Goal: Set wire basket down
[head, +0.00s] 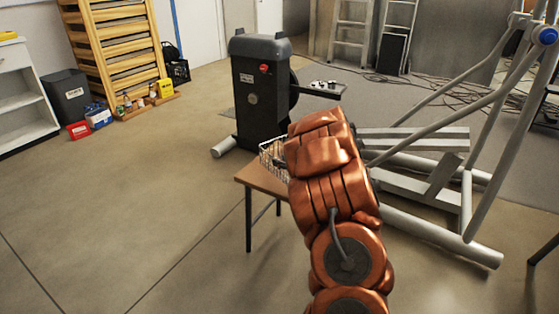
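The wire basket (272,156) is at the left edge of my arm, over or on a small brown-topped table (259,181). Only its left part shows; my arm hides the rest. I cannot tell whether its base touches the table top. My gripper is hidden behind my orange arm, so its fingers and any hold on the basket do not show.
A black elliptical machine housing (262,90) stands behind the table, with its grey frame (440,232) reaching to the right. Cables (445,88) lie on the floor behind. A bin (68,97) and small boxes stand far left. The left floor is clear.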

